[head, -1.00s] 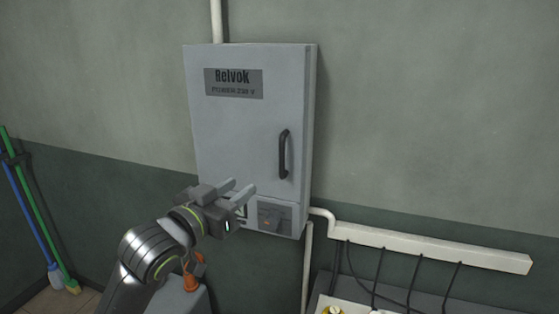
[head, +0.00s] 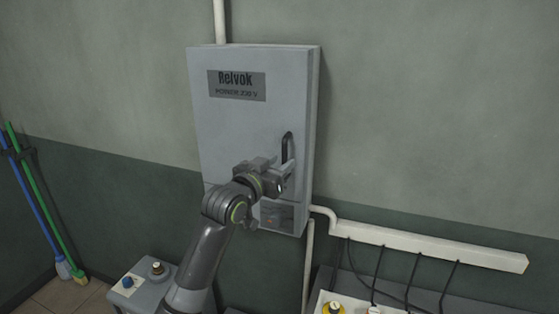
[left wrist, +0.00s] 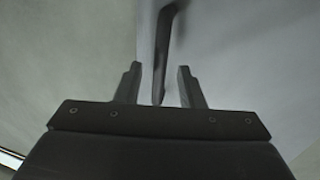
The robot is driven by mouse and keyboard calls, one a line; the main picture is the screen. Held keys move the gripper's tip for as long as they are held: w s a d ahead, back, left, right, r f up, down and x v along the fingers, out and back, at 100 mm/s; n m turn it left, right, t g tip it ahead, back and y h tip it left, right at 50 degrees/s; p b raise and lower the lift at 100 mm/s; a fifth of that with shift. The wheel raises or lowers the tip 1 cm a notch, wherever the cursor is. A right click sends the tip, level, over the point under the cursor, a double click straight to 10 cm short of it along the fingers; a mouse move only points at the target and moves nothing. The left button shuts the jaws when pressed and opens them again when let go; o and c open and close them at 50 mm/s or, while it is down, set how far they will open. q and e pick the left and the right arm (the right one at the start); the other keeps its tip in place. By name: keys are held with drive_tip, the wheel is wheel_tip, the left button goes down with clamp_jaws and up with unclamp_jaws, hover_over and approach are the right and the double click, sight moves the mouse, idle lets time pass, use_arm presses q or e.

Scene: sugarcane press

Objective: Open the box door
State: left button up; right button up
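The grey power box (head: 235,130) hangs on the wall, and its door is shut. A dark vertical handle (head: 287,146) is on the right side of the door; my gripper hides its lower part in the head view. My left gripper (head: 286,172) is at the lower part of the handle. In the left wrist view the handle (left wrist: 164,50) runs down between the two open fingers of the left gripper (left wrist: 158,85), with gaps on both sides. My right gripper is not in view.
A pale conduit (head: 430,244) with hanging black cables runs along the wall at the right. A grey control box with knobs (head: 140,285) stands at the lower left. Blue and green poles (head: 40,205) lean at the far left.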

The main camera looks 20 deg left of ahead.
use_arm(q)
drive_tip(key=shift+w+d, duration=0.1)
drive_tip(key=shift+w, duration=0.15)
drive_tip(key=shift+c, duration=0.4)
clamp_jaws()
drive_tip(key=shift+s, duration=0.15)
